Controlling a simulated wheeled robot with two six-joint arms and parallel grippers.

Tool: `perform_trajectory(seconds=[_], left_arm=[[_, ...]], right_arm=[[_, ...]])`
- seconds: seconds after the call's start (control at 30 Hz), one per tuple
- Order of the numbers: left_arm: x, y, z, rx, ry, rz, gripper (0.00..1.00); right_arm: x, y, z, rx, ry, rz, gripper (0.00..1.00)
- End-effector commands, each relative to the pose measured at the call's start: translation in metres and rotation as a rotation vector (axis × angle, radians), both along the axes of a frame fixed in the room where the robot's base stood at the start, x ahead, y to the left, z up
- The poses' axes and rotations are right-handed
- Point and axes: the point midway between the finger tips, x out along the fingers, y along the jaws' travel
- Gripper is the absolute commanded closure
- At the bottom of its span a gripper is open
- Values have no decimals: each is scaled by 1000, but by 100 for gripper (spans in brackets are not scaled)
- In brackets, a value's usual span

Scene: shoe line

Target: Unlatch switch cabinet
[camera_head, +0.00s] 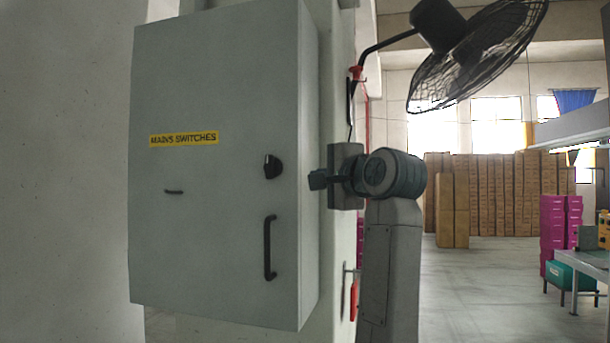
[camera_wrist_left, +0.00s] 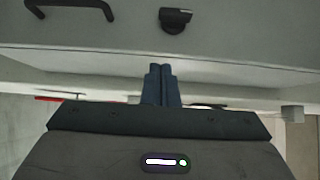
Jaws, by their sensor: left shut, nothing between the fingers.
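The grey switch cabinet (camera_head: 220,230) hangs on the wall with its door closed. It bears a yellow "MAINS SWITCHES" label (camera_head: 183,139). A black rotary latch knob (camera_head: 272,166) is on the door's right side, above a black upright handle (camera_head: 269,248). My left gripper (camera_head: 314,180) is at the cabinet's right side, fingers pointing left towards the door, apart from the knob. In the left wrist view its dark fingers (camera_wrist_left: 160,72) are together and empty. The knob (camera_wrist_left: 175,17) lies beyond their tips, and the handle (camera_wrist_left: 72,6) is at upper left. My right gripper is not seen.
A black fan (camera_head: 470,50) on a bent arm is above right of the cabinet. A small dark slot (camera_head: 173,191) is on the door's left part. Stacked brown boxes (camera_head: 500,195) and magenta crates (camera_head: 560,225) stand far right. The floor in front of the boxes is clear.

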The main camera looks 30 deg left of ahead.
Motion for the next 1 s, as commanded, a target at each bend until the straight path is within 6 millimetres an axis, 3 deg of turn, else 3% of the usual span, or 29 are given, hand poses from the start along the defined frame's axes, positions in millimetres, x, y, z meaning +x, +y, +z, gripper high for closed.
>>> perform_trajectory(seconds=[0.4, 0.53, 0.7, 1.0], left_arm=[[45, 76, 6, 2, 5, 4, 100], [40, 95, 5, 2, 1, 4, 100], [37, 109, 3, 1, 1, 3, 100], [36, 113, 0, 1, 1, 0, 100]], right_arm=[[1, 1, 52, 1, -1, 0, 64], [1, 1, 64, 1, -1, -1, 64], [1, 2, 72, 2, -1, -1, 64], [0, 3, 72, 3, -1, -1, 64]])
